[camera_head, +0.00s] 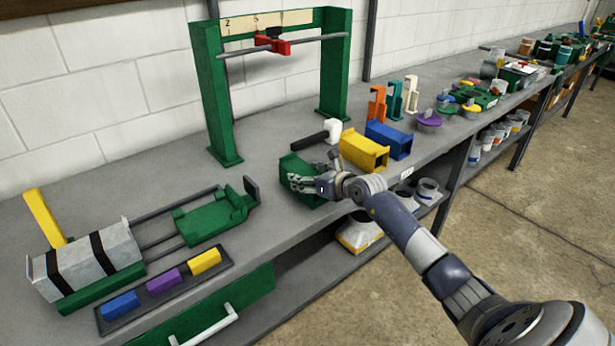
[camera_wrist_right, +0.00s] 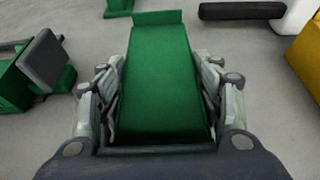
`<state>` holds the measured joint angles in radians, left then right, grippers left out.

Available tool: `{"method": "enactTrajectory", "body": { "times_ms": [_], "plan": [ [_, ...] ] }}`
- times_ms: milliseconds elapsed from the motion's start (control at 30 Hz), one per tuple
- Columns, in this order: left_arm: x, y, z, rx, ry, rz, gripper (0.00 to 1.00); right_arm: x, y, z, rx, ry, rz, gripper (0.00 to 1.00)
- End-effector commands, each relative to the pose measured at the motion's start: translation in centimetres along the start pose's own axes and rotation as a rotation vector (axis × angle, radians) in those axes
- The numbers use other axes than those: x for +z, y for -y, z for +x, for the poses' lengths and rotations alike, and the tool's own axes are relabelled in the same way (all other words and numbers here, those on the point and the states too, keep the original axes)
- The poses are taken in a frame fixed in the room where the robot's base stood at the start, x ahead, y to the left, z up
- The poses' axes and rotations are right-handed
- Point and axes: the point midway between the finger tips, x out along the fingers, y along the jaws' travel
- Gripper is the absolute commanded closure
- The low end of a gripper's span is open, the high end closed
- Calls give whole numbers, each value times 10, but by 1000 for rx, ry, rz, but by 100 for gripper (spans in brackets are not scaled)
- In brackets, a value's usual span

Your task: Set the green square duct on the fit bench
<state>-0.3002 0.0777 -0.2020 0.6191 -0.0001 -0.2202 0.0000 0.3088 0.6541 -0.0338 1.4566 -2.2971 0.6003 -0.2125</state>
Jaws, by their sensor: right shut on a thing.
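The green square duct (camera_head: 297,167) is at the middle of the grey bench (camera_head: 262,215), near its front edge. It also shows in the right wrist view (camera_wrist_right: 163,80), running lengthwise between the fingers. My right gripper (camera_head: 305,184) is shut on the duct, with a finger on each side of it. The duct is at or just above the bench top; I cannot tell whether it touches. My left gripper is not in view.
A yellow duct (camera_head: 364,150) and a blue duct (camera_head: 388,139) lie right of my right gripper. A black-handled mallet (camera_head: 311,138) lies just behind. A green frame (camera_head: 214,95) stands at the back. A green sliding fixture (camera_head: 214,215) is at left. Bare bench lies between fixture and gripper.

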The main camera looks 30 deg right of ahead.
Motion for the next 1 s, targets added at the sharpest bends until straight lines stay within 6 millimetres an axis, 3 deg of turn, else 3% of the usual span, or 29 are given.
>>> {"method": "enactTrajectory", "body": {
  "times_ms": [33, 100, 133, 600, 767, 1000],
  "plan": [
    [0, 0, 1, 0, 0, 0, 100, -2, 0, 0, 0, -1, 0, 36],
    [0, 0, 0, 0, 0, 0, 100, -1, 0, 0, 0, -1, 0, 20],
    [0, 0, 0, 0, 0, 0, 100, -1, 0, 0, 0, -1, 0, 17],
    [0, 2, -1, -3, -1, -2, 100, 1, 0, -3, 0, -2, -1, 17],
    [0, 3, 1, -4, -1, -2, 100, 0, 0, -20, 1, -1, -2, 17],
    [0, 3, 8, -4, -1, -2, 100, -1, 0, -60, 0, -2, -4, 17]
  ]
}}
